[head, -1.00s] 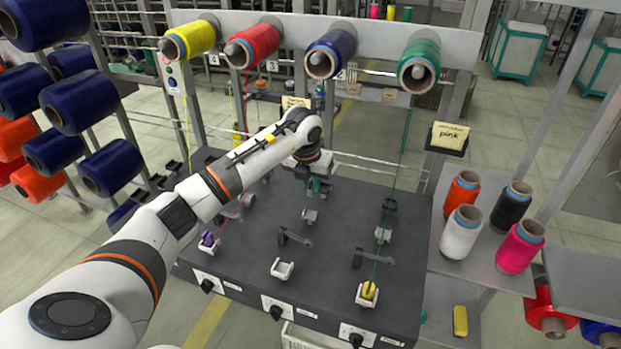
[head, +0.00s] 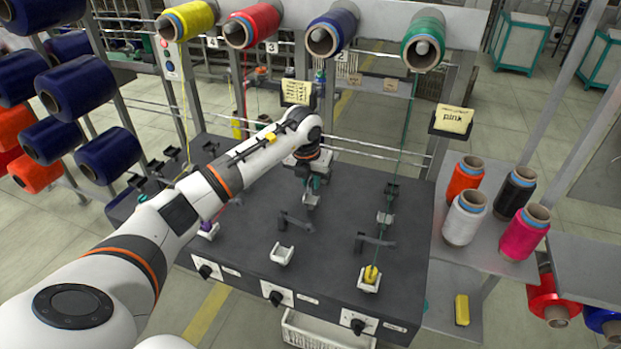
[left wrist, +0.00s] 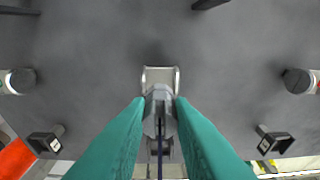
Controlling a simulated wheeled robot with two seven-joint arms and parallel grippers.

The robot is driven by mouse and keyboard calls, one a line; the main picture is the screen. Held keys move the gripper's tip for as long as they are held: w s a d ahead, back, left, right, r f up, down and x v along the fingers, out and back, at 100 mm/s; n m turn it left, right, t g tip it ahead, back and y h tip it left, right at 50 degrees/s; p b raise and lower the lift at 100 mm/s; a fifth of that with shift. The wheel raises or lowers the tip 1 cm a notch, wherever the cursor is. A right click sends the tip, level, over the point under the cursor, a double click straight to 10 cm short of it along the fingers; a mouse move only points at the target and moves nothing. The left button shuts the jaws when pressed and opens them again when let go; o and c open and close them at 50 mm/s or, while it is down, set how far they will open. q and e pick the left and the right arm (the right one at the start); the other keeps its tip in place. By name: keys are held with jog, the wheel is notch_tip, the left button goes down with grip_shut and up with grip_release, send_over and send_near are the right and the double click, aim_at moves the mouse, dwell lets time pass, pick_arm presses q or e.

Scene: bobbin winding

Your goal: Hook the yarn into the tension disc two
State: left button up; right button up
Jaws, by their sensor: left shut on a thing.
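My left gripper (head: 311,190) is over the middle of the dark winding bench (head: 345,215), with its teal fingers pointing down. In the left wrist view the fingers (left wrist: 159,104) are shut on a dark blue strand of yarn (left wrist: 159,158), which runs between them toward the bottom edge. The small metal tension disc two (left wrist: 160,76) is directly at the fingertips and partly hidden by them. In the head view the disc (head: 310,203) is just below the gripper. I cannot tell whether the yarn touches the disc. My right gripper is not in view.
Yellow, red, blue (head: 332,34) and green (head: 424,42) spools hang on the rail. An empty white holder (head: 282,255) sits front centre. Several loose cones stand on the right shelf (head: 460,240).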

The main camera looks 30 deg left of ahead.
pick_arm(q)
jog(key=shift+f+b, duration=0.75)
jog(key=shift+f, duration=0.5)
jog(key=shift+s, duration=0.15)
jog(key=shift+s+d+r+p, duration=0.15)
jog(key=shift+s+p, duration=0.15)
jog(key=shift+s, duration=0.25)
jog(key=shift+s+d+r+p, duration=0.1)
jog(key=shift+s+p, duration=0.2)
jog(key=shift+s, duration=0.2)
jog(key=shift+s+d+p, duration=0.2)
jog(key=shift+s, duration=0.45)
jog(key=shift+s+d+p, duration=0.15)
jog(key=shift+s+p, duration=0.05)
jog(key=shift+s, duration=0.45)
jog(key=p+v, duration=0.3)
jog(key=v, duration=0.1)
jog(key=shift+r, duration=0.4)
